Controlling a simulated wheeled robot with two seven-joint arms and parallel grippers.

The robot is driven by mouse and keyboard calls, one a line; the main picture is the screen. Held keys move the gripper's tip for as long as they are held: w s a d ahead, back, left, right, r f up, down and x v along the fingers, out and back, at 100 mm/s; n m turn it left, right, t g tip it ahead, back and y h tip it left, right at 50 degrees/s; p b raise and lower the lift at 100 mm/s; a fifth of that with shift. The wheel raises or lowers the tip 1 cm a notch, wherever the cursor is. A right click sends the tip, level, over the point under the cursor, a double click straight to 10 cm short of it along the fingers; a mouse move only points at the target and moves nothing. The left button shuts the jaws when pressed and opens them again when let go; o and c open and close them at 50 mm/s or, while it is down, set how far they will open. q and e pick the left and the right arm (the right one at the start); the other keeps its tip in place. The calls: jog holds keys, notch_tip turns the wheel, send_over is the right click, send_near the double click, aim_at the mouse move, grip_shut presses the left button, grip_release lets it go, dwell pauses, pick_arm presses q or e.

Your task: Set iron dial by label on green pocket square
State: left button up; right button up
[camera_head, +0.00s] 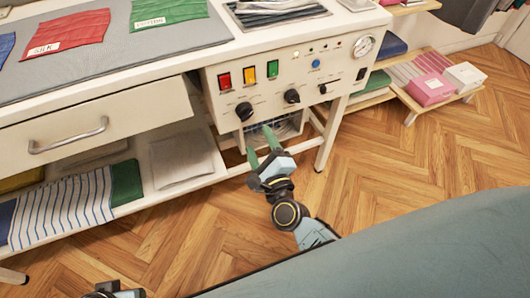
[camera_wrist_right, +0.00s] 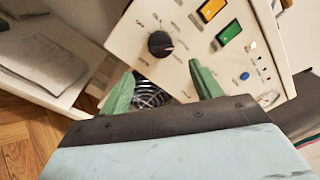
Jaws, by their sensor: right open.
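The green pocket square (camera_head: 168,12) lies at the top of the table on a grey mat, with a white label (camera_head: 150,23) whose lettering is too small to read surely. The control panel (camera_head: 330,62) on the table front has a left black dial (camera_head: 244,111) and a second black dial (camera_head: 291,96). My right gripper (camera_head: 260,138) is open and empty, just below the left dial. In the right wrist view, a black dial (camera_wrist_right: 160,44) is ahead of and above the open green fingers (camera_wrist_right: 162,88), apart from them. My left gripper is at the bottom edge, mostly cut off.
A red cloth (camera_head: 66,36) labelled SILK lies beside the green one. The panel also has red, orange and green buttons (camera_head: 249,75), a blue button (camera_head: 316,63) and a gauge (camera_head: 363,46). A drawer (camera_head: 100,118) and a lower shelf with folded cloths (camera_head: 62,209) are left.

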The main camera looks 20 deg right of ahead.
pick_arm(q)
jog(key=shift+w+a+f, duration=0.1)
jog(key=shift+a+f, duration=0.1)
jog(key=shift+f, duration=0.45)
pick_arm(e)
jog(key=shift+s+f, duration=0.1)
jog(key=shift+s, duration=1.85)
jog(key=shift+a, duration=0.1)
